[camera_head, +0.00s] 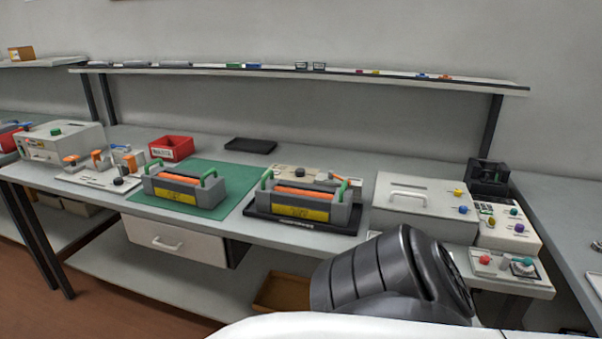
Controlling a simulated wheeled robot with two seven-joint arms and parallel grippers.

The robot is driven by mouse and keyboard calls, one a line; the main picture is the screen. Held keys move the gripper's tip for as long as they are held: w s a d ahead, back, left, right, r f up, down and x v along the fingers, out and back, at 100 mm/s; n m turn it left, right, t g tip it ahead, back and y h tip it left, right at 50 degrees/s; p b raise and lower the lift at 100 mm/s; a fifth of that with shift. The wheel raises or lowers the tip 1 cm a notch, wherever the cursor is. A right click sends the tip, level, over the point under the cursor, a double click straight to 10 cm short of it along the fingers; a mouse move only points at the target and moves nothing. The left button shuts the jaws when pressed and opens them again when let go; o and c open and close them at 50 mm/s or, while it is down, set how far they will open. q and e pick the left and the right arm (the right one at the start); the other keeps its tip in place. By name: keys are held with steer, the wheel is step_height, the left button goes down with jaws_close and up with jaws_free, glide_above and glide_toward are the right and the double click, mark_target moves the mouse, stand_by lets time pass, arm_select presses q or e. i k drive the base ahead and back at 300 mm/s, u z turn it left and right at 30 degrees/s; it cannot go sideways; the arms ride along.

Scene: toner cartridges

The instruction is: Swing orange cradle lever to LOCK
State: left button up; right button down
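A grey toner cartridge with green end handles, an orange strip and a yellow label (300,211) sits on a black base (290,224) right of the mat. A beige unit (290,172) stands close behind it, partly hidden by it. A small orange part (335,179) shows on that unit near the right green handle; I cannot tell whether it is the cradle lever, nor read any LOCK mark. Other orange handles (72,160) stand on a pale fixture (95,177) at the left. Neither of my grippers is in view.
A second cartridge (178,191) lies on the green mat (230,176). A red bin (172,147) and black tray (250,146) are behind. A grey lidded box (405,208) and control panels (506,226) stand right. My dark arm link covers the lower right foreground.

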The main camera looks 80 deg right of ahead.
mark_target(349, 182)
steer(key=i, duration=0.2)
steer(key=z, duration=1.3)
